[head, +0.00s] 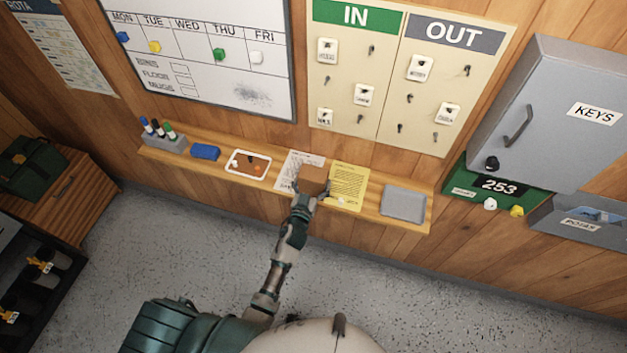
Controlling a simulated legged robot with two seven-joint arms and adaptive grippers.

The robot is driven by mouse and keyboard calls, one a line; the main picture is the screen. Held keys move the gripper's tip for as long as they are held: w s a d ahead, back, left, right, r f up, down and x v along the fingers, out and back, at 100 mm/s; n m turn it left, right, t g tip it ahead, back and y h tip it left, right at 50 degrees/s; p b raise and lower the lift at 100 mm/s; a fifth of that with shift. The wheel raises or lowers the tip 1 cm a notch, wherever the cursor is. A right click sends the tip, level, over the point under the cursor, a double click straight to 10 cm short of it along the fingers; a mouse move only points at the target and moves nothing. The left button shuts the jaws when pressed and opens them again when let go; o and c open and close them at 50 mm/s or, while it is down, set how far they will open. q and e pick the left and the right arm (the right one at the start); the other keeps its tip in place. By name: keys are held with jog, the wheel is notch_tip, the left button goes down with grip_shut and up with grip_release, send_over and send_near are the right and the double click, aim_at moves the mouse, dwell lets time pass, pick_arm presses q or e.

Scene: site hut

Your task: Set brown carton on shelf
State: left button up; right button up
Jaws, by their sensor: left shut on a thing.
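The brown carton (313,179) is in the middle of the head view, at the wooden shelf (227,178) that runs along the wall. My left gripper (307,198) is shut on the carton from its near side. The carton overlaps the white printed sheet and the edge of the yellow sheet in the picture. I cannot tell whether it touches the shelf or is held just above it. The gripper hides its lower part. My right gripper is not in view.
On the shelf are a pen holder (165,141), a blue block (206,152), a white-rimmed tray (248,164), a white sheet (293,170), a yellow sheet (347,187) and a grey tray (403,203). A grey key cabinet (555,115) juts out at the right.

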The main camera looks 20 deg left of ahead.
pick_arm(q)
jog(key=o, duration=1)
jog(key=shift+f, duration=0.15)
jog(key=shift+d, duration=0.1)
jog(key=s+b, duration=0.3)
jog(key=s, duration=1.4)
jog(key=shift+s+a, duration=0.2)
jog(key=shift+s, duration=0.05)
jog(key=shift+f, duration=0.1)
